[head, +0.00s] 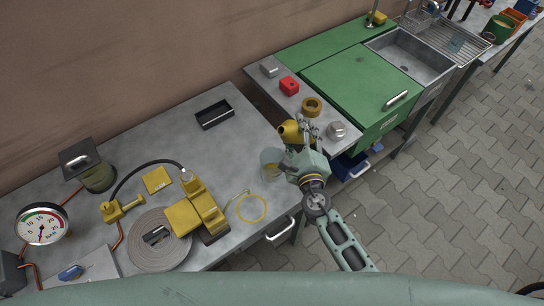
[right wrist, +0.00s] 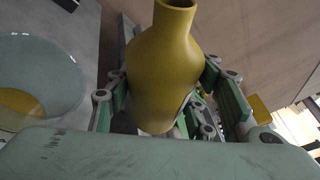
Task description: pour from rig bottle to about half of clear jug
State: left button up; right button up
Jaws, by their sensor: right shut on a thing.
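The rig bottle (head: 290,131) is mustard yellow with a narrow neck. My right gripper (head: 303,143) is shut around its body. In the head view the bottle looks tilted, with its neck toward the left, above and beside the clear jug (head: 269,158). In the right wrist view the bottle (right wrist: 165,75) stands between the finger pads, and the jug (right wrist: 45,70) is apart from it at the left. A yellow patch shows low in the jug, seemingly liquid; its level is hard to tell. No stream is visible. My left gripper is out of view.
The jug stands near the grey table's (head: 215,150) right edge. A yellow ring (head: 252,209), yellow pump (head: 197,212), coiled hose (head: 150,240) and black tray (head: 214,114) share that table.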

jog(key=shift+w+d+f+n+t+b, duration=0.15)
jog(key=shift+n+t+b, duration=0.3)
jog(key=shift+b, duration=0.85)
dwell(0.6)
jog(key=shift+w+d+f+n+t+b, duration=0.15)
jog(key=shift+f+n+b, duration=0.3)
jog(key=shift+b, duration=0.75)
jog(key=shift+d+f+n+t+b, duration=0.15)
jog(key=shift+f+n+b, duration=0.3)
jog(key=shift+b, duration=0.75)
jog(key=shift+w+f+n+t+y+b, duration=0.1)
jog(key=shift+n+t+y+b, duration=0.25)
jog(key=shift+n+b, duration=0.85)
dwell(1.4)
jog(key=shift+a+r+b, duration=0.1)
jog(key=shift+r+b, duration=0.2)
jog(key=shift+b, duration=0.25)
dwell(0.6)
